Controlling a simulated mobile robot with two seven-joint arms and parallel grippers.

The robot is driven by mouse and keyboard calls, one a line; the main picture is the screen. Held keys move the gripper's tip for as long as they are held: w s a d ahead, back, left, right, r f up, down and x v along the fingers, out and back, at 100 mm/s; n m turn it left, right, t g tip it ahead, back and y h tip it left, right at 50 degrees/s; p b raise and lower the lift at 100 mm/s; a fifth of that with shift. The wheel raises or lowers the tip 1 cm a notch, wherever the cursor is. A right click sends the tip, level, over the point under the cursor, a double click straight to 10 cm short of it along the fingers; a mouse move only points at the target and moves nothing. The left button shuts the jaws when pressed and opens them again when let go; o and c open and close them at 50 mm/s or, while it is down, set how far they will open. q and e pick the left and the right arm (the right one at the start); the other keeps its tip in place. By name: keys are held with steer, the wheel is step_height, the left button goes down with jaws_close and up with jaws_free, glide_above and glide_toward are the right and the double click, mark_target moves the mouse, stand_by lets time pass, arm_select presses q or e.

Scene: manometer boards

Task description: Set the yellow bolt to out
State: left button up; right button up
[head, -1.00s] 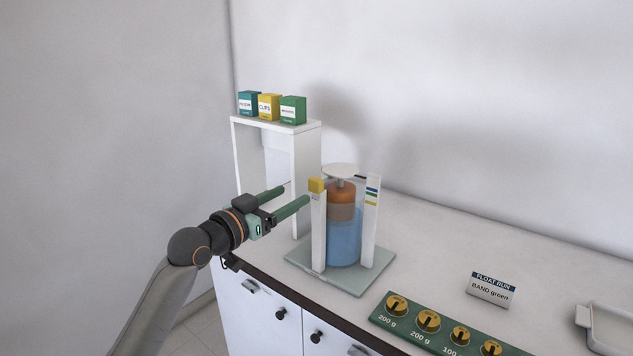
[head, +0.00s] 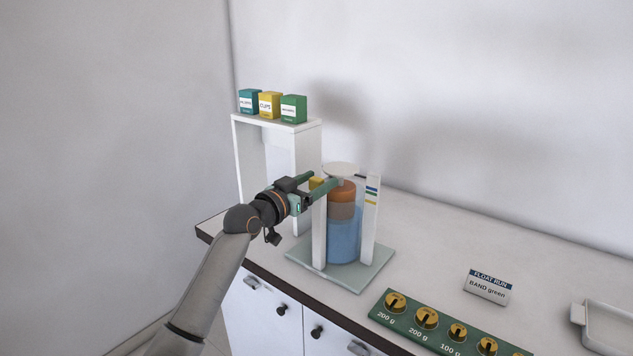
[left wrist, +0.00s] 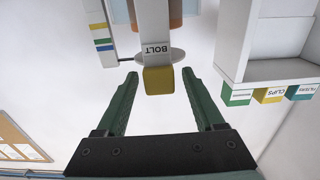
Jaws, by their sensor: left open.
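The yellow bolt (head: 316,183) is a small block at the top of the near white post (head: 319,235) of the float stand. In the left wrist view the yellow bolt (left wrist: 158,80) shows below the word BOLT on the post. My left gripper (head: 326,178) is open at the height of the post top. In the wrist view its green fingers (left wrist: 160,73) lie on either side of the bolt, with gaps and no visible contact. The fingers partly hide the bolt in the head view. My right gripper is not in view.
The stand holds a blue cylinder (head: 344,240) with an orange float (head: 342,192) and a pale pan (head: 341,168) on top. A white shelf (head: 307,150) with several small boxes stands behind left. A green weight tray (head: 378,307), a sign (head: 487,288) and a white tray (head: 612,334) lie right.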

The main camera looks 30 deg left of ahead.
arm_select(q)
jaws_close()
stand_by(0.4)
stand_by(0.9)
